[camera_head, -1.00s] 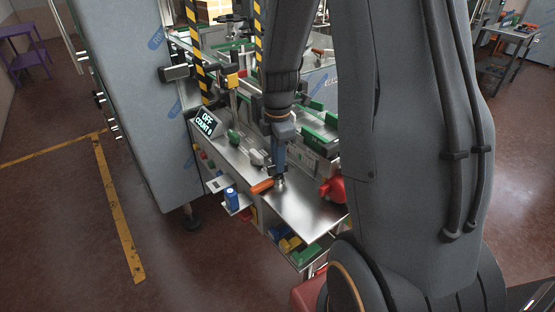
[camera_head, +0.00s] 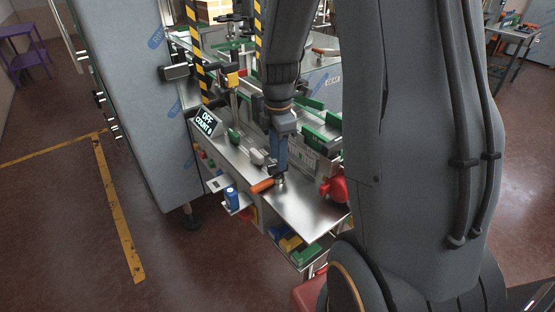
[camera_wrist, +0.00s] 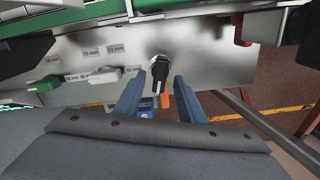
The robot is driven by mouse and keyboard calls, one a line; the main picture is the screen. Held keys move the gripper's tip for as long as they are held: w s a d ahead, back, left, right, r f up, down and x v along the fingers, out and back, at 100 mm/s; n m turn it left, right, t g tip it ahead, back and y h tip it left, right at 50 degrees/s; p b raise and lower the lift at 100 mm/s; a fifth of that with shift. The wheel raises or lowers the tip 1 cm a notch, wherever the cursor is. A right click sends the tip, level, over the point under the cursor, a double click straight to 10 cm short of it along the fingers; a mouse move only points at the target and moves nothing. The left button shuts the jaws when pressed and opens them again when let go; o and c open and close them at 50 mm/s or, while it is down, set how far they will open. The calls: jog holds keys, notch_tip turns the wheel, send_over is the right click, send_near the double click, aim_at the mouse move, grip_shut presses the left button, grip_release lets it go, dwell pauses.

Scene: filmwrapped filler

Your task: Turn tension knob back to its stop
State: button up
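A black knob (camera_wrist: 160,70) with a pale edge stands on the steel panel (camera_wrist: 213,58) in the wrist view. I take it to be the tension knob. My gripper (camera_wrist: 159,77) has two blue fingers spread apart, one to each side of the knob, with visible gaps between them and it. In the head view my gripper (camera_head: 279,177) points down at the near end of the machine's steel top; the knob cannot be made out there. The display (camera_head: 206,123) reads OFF and COUNT 0.
White (camera_wrist: 103,75) and green (camera_wrist: 45,84) levers sit left of the knob among millimetre labels. An orange handle (camera_head: 262,186) lies close left of my gripper, a red part (camera_head: 335,188) to its right. A bare steel plate (camera_head: 305,212) lies in front.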

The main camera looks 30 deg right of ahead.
jog(key=shift+r+b, duration=0.8)
jog(key=shift+r, duration=2.35)
jog(key=shift+f, duration=0.1)
jog(key=s+a+f+m+t+b, duration=0.1)
jog(key=s+a+f+m+b, duration=0.5)
jog(key=m, duration=1.1)
jog(key=s+a+f, duration=0.3)
jog(key=s+f, duration=0.1)
jog(key=shift+a+b, duration=0.3)
jog(key=shift+s, duration=0.1)
jog(key=shift+c, duration=0.6)
